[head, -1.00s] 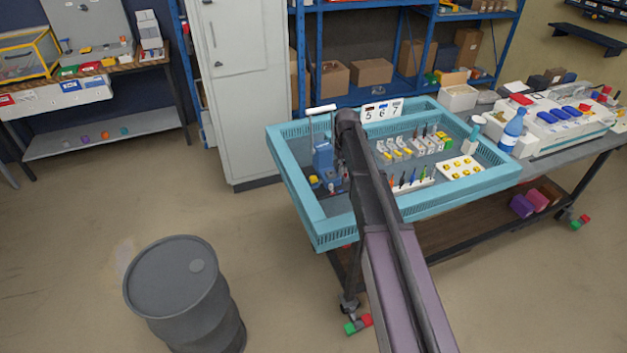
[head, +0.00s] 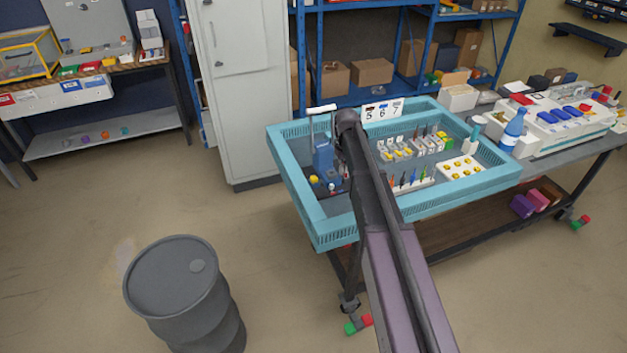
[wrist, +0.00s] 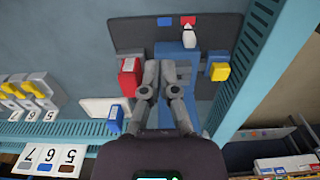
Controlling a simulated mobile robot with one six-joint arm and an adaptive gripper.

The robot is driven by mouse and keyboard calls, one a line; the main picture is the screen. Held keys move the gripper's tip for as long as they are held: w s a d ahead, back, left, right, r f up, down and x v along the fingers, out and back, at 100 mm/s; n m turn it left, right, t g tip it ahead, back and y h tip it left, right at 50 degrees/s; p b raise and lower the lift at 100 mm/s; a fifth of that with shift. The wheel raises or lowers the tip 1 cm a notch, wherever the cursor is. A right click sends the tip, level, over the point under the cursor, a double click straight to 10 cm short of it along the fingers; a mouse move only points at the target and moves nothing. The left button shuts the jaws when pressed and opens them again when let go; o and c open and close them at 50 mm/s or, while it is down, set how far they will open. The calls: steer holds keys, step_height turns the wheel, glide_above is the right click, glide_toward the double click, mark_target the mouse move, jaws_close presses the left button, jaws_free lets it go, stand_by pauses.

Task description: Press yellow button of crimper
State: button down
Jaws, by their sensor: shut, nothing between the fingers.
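The crimper (head: 323,157) is a blue machine with a white-topped lever on a dark base, at the left end of the turquoise-rimmed bench. In the wrist view its blue body (wrist: 190,60) lies beyond my fingertips. My gripper (wrist: 161,66) is shut and empty, over the crimper and apart from the yellow button in the picture. In the head view my arm hides the gripper and part of the crimper.
A red block (wrist: 129,77) and a small blue block (wrist: 115,117) are left of my fingers. The turquoise rim (wrist: 258,60) runs close on the right. Number cards (wrist: 45,160) stand beyond the bottom rim. Socket parts (head: 405,147) and a tool rack (head: 412,183) are farther right.

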steer(key=shift+s, duration=0.1)
stand_by(0.3)
steer(key=s+d+m, duration=0.2)
steer(key=s+m, duration=0.1)
steer(key=s, duration=2.5)
steer(key=shift+s+d+m, duration=0.2)
steer(key=shift+d+m, duration=0.1)
steer(key=shift+d, duration=0.05)
